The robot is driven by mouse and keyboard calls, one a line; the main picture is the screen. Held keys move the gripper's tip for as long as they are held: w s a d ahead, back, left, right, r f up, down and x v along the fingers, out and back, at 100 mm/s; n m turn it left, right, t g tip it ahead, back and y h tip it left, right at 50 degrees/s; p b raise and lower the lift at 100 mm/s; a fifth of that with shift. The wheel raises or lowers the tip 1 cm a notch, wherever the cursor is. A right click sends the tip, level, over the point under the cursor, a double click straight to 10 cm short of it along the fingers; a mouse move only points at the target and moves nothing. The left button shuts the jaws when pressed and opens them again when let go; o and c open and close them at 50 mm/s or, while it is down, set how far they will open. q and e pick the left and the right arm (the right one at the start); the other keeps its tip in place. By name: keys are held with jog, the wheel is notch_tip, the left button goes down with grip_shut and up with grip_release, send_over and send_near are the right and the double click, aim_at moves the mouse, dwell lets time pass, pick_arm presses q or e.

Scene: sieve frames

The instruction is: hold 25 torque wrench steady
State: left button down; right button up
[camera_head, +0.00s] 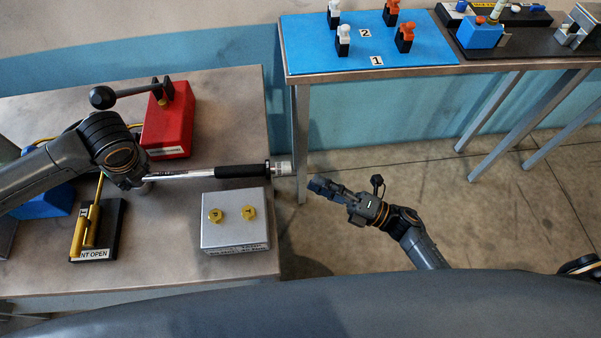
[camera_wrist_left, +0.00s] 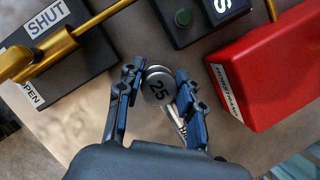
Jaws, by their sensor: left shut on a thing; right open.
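The torque wrench (camera_head: 238,171) has a silver shaft, a black grip and a silver end. In the head view it lies level above the left table, its grip end reaching past the table's right edge. In the left wrist view its round silver head (camera_wrist_left: 159,86) carries the number 25. My left gripper (camera_wrist_left: 157,100) is shut on the wrench at the head end, one finger on each side. In the head view the left arm hides that end. My right gripper (camera_head: 322,187) is open and empty, to the right of the wrench's grip end and apart from it.
A silver box (camera_head: 235,232) with two yellow knobs stands just below the wrench. A red block (camera_head: 168,125) with a black-knobbed lever is behind it. A yellow-handled valve block (camera_head: 108,240) is at left. A second table (camera_head: 300,84) stands at back right. Open floor separates the tables.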

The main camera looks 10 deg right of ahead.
jog(key=shift+v, duration=1.65)
pick_arm(q)
jog(key=c, duration=0.8)
grip_release()
